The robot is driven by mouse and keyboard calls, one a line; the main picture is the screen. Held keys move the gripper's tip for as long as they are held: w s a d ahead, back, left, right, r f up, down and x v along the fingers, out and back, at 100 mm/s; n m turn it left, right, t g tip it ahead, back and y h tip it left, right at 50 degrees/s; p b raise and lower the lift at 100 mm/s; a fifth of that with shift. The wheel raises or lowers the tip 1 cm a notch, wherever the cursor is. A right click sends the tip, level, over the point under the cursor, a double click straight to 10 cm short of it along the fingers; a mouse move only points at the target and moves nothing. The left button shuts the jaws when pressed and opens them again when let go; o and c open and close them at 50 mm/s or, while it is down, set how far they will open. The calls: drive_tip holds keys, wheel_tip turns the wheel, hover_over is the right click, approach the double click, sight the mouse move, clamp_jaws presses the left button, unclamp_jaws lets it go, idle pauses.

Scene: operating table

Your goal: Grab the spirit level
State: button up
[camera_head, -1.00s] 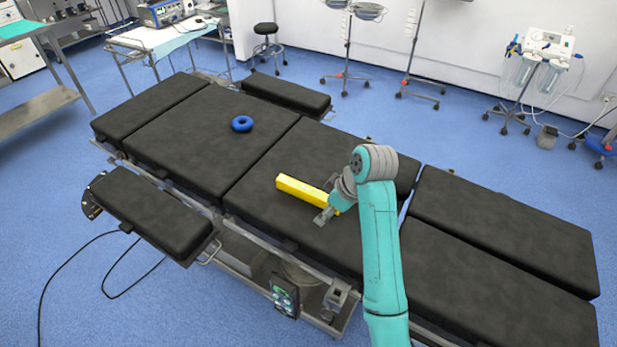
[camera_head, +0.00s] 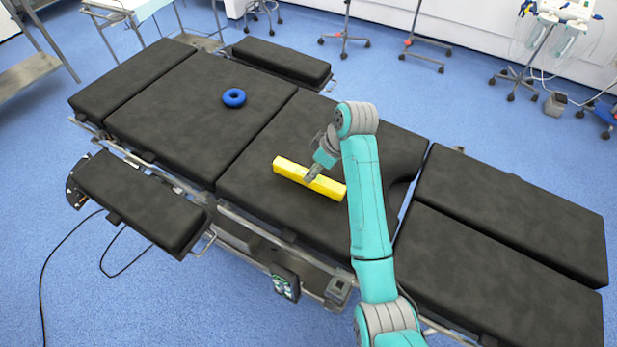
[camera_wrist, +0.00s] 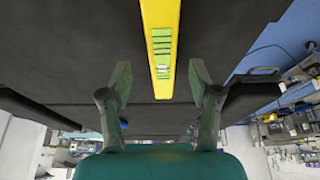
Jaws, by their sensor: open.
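The spirit level is a yellow bar (camera_head: 290,170) lying on the black padded operating table (camera_head: 250,190), right of the table's middle seam. In the wrist view the yellow spirit level (camera_wrist: 161,20) runs from the top edge down to between the fingers, with its greenish vial window showing. My gripper (camera_head: 310,178) is at the level's middle-right part in the head view and covers a little of it. In the wrist view my gripper (camera_wrist: 160,80) is open, one finger on each side of the level's end, apart from it. Whether the fingertips reach down to its height is unclear.
A blue ring (camera_head: 234,98) lies on the pad left of the level. A side pad (camera_head: 140,200) sticks out at the front left, and leg pads (camera_head: 510,220) lie to the right. The pad around the level is otherwise clear.

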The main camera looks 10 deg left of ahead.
drive_tip(key=x, duration=0.5)
drive_tip(key=shift+s, duration=0.1)
clamp_jaws()
